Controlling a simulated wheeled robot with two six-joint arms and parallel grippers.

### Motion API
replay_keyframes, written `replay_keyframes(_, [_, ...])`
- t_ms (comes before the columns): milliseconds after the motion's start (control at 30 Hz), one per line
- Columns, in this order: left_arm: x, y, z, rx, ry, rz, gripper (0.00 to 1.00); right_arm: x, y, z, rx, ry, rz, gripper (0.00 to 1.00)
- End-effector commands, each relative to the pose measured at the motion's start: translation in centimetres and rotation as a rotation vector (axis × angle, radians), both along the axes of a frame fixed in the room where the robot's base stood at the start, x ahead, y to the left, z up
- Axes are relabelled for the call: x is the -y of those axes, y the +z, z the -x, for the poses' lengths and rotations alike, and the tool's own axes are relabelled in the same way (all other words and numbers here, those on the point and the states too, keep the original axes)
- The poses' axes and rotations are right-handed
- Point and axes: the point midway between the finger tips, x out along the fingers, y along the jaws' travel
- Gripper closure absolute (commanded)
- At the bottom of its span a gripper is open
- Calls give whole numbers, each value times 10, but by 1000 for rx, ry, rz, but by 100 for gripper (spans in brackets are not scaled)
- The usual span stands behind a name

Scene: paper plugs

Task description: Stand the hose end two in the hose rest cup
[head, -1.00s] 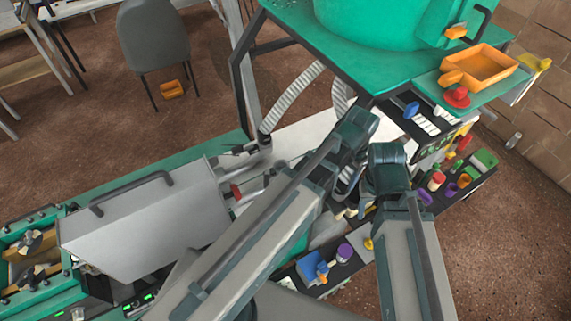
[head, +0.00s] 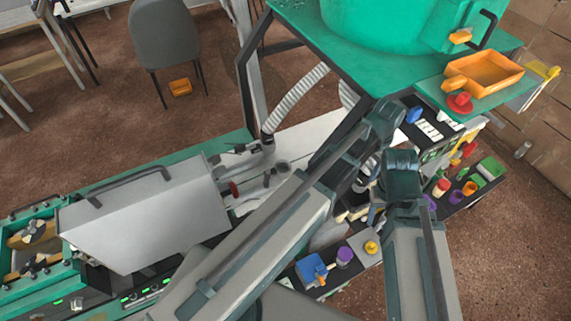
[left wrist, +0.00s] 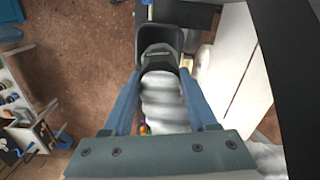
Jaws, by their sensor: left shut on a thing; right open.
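My left gripper (left wrist: 162,74) is shut on a white ribbed hose (left wrist: 164,102) in the left wrist view. The grey hose end (left wrist: 158,56) sticks out past the fingertips. A dark square-cornered piece (left wrist: 158,30) frames that end; I cannot tell whether it touches it. In the head view part of a ribbed hose (head: 369,168) shows between my arms, and the left gripper is mostly hidden by its own arm. My right gripper (head: 374,212) is open, small and partly hidden below its arm. A grey round cup-like piece (head: 282,166) stands on the white surface; I cannot tell whether it is the hose rest cup.
Another ribbed hose (head: 298,96) hangs down to a dark cuff beside the green machine. A light grey box cover (head: 145,220) stands at left. An orange tray (head: 485,72) rests on the green ledge. Shelves of small coloured parts (head: 455,185) lie to the right.

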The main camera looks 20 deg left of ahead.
Motion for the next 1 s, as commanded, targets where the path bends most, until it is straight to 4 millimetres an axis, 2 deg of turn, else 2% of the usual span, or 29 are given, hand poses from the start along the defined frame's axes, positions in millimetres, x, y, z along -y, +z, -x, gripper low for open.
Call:
replay_keyframes(367, [0,-1,0,0,0,0,100,0,-1,0,0,0,0,50])
replay_keyframes(1000, [0,-19,0,0,0,0,100,0,-19,0,1,-2,0,50])
